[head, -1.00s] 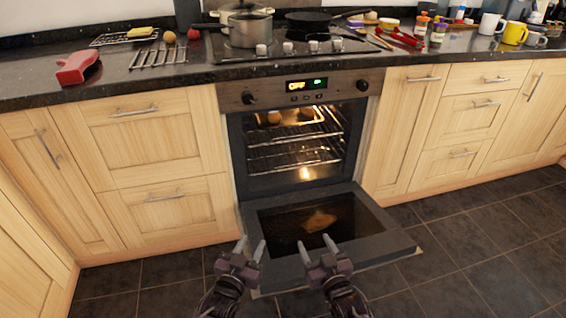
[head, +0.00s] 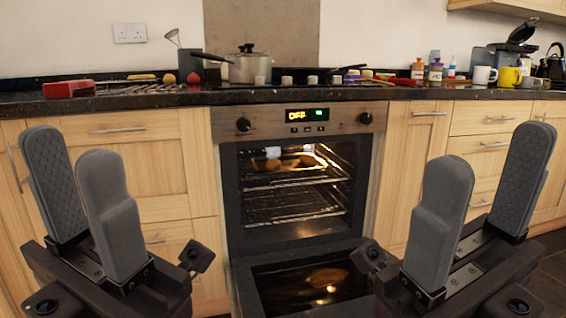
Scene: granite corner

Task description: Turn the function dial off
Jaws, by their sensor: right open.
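The oven's control panel (head: 275,119) has a black round dial at its left (head: 243,125) and another black dial at its right (head: 366,118). I cannot tell from labels which is the function dial. Between them a lit display (head: 307,114) appears to read "OFF" in yellow, with green figures beside it. My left gripper (head: 72,143) is open and empty, in the near left of the head view. My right gripper (head: 493,143) is open and empty, in the near right. Neither touches a dial.
The oven door (head: 312,283) is folded down, its cavity lit, with food on a tray (head: 285,162) on the upper rack. Above runs the dark granite counter (head: 225,97) with a pot (head: 249,66), a red object (head: 69,89) and mugs (head: 485,75). Wooden cabinets flank the oven.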

